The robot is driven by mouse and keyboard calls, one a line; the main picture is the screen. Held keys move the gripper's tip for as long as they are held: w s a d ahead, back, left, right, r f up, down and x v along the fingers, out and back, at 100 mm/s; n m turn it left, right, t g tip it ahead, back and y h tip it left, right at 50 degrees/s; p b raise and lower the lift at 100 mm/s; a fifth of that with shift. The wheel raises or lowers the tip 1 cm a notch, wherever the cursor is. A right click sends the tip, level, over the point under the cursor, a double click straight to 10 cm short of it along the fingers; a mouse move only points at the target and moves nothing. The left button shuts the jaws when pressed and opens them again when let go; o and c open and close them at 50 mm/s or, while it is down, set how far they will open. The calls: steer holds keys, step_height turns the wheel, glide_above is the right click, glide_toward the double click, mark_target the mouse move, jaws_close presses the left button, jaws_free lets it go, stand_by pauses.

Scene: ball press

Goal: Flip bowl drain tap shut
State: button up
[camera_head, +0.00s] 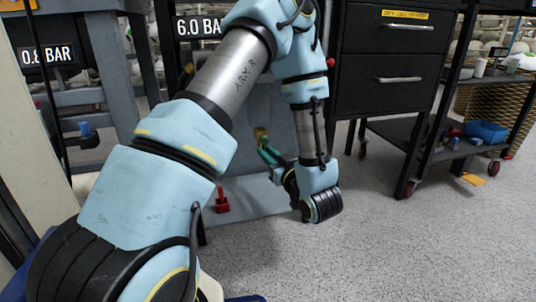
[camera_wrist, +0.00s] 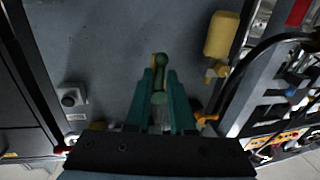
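The lever itself is hard to make out there, and I cannot see a bowl clearly.
A red fitting (camera_head: 222,199) stands low on the grey base. A black drawer cabinet (camera_head: 388,45) is to the right. Floor (camera_head: 340,250) at front right is clear.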

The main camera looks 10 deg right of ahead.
jaws_close()
steer(key=shift+d, duration=0.1)
stand_by(0.3)
steer(key=shift+w+d+r+n+g+h+b, duration=0.2)
steer(key=shift+d+r+n+h+b, duration=0.55)
steer(key=shift+n, duration=1.8)
steer(key=shift+s+r+n+g+h+b, duration=0.15)
steer(key=shift+r+n+g+h+b, duration=0.25)
steer(key=shift+n+b, duration=1.5)
steer(key=shift+w+d+r+n+g+h+b, duration=0.1)
steer(key=shift+d+r+n+h+b, duration=0.45)
steer(key=shift+n, duration=2.7)
steer(key=shift+a, duration=0.15)
steer(key=shift+o, duration=2.2)
jaws_free()
